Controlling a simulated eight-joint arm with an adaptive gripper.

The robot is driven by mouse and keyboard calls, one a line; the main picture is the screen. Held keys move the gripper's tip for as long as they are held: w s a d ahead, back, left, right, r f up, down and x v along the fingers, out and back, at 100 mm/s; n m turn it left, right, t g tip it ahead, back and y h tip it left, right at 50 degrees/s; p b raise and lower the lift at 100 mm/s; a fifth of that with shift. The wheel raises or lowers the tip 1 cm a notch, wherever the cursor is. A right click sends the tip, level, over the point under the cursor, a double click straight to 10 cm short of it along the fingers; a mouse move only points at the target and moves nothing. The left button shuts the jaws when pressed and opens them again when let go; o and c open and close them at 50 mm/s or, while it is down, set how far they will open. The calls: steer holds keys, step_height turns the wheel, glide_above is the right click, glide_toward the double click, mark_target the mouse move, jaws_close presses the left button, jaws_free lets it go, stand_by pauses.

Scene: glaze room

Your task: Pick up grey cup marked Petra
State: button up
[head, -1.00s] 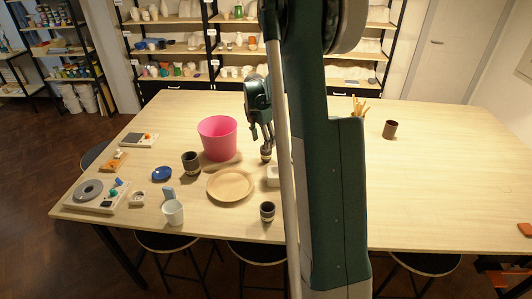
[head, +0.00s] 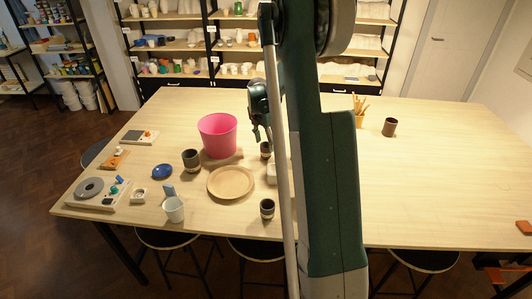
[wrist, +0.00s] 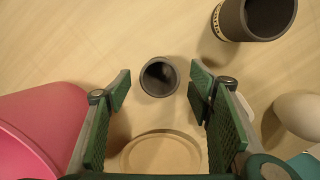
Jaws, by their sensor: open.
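A small dark grey cup (wrist: 158,77) stands upright between and just beyond my open fingers (wrist: 161,88) in the wrist view; nothing is held. In the head view my gripper (head: 260,133) hangs just above a dark cup (head: 265,150) right of the pink bucket. Other dark cups stand left of the plate (head: 191,160) and at the table's near side (head: 267,209).
The pink bucket (head: 218,137) stands close, at the left of the wrist view (wrist: 45,130). A tan plate (head: 231,183) lies nearby. A white rounded object (wrist: 300,115) is right of my fingers. A brown cup (head: 389,127) stands far right, where the table is mostly clear.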

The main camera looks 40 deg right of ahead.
mark_target(266, 150)
steer(key=shift+f, duration=0.2)
steer(key=shift+d+f, duration=0.15)
steer(key=shift+f, duration=2.45)
steer(key=c, duration=1.1)
